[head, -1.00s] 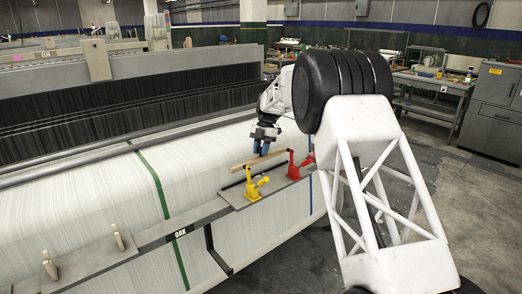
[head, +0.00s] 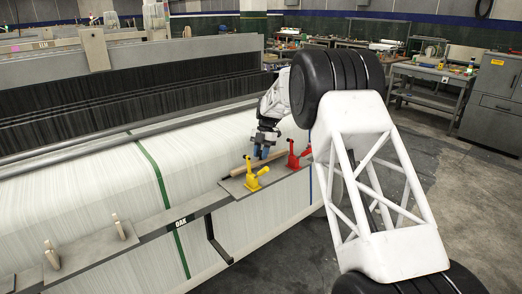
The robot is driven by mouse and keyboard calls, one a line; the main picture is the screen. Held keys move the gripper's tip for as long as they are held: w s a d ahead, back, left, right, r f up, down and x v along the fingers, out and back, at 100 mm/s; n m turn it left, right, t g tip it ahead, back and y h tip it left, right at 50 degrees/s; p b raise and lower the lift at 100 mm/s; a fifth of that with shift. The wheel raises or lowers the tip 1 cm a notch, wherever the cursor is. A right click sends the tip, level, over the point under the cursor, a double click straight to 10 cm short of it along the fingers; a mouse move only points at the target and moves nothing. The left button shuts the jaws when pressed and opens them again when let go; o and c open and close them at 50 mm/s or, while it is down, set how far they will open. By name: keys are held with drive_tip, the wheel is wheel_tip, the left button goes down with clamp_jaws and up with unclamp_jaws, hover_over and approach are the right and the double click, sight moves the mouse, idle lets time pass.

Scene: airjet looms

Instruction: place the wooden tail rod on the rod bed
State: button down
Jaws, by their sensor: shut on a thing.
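The wooden tail rod (head: 236,172) is a thin tan stick, seen in the head view at the front edge of the loom. My gripper (head: 262,153), with blue fingers, is shut on it near its middle. The rod slants up to the right, behind the yellow clamp (head: 256,177) and toward the red clamp (head: 294,154). Both clamps stand on a dark grey plate (head: 236,188), which looks like the rod bed. The rod is at or just above this plate; I cannot tell whether it touches. The clamps partly hide the rod.
White warp threads (head: 100,170) with a green stripe cover the loom behind and left. A plate with two wooden pegs (head: 119,226) sits at lower left, beside the OAK label (head: 182,221). Open floor and a workbench (head: 432,85) lie to the right.

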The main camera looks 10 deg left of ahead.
drive_tip(key=shift+f, duration=0.85)
idle(0.7)
drive_tip(key=c, duration=0.8)
unclamp_jaws()
drive_tip(key=shift+r, duration=0.15)
drive_tip(key=v, duration=0.7)
drive_tip(key=shift+w+d+r, duration=0.1)
drive_tip(key=shift+w+r, duration=0.05)
drive_tip(key=shift+r, duration=0.1)
